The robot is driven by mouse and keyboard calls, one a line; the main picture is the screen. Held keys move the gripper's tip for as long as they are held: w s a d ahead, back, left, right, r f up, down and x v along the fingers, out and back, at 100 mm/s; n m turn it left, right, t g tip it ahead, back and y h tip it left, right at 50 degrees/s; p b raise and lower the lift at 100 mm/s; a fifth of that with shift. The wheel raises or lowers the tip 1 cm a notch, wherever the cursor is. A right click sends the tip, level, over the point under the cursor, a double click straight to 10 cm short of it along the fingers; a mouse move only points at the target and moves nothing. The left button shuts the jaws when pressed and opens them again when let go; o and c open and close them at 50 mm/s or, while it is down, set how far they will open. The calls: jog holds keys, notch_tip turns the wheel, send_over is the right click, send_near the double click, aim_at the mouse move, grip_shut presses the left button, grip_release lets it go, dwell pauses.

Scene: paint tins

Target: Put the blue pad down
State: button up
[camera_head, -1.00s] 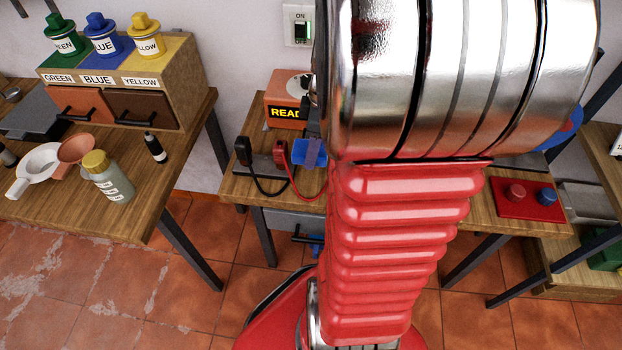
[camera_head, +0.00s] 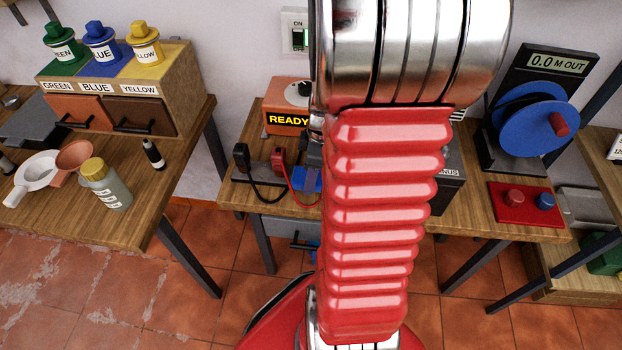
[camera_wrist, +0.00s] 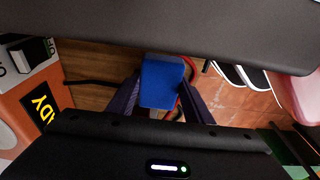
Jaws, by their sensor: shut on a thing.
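The blue pad (camera_wrist: 162,82) is a small blue block between the two dark fingers of my gripper (camera_wrist: 161,104) in the wrist view. My gripper is shut on it. In the head view the blue pad (camera_head: 299,180) shows low beside the red and black clamps, over the middle bench (camera_head: 262,198), partly covered by a finger of my gripper (camera_head: 312,182). I cannot tell whether the pad touches the bench top.
A black clamp (camera_head: 241,157) and a red clamp (camera_head: 278,160) with cables stand close to the pad. An orange box reading READY (camera_head: 288,119) is behind them. A blue reel (camera_head: 533,120) and a red panel (camera_head: 520,204) are at the right.

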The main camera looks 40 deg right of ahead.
jog(key=shift+f, duration=1.05)
jog(key=shift+f, duration=0.1)
jog(key=shift+s+f, duration=0.1)
jog(key=shift+f, duration=0.2)
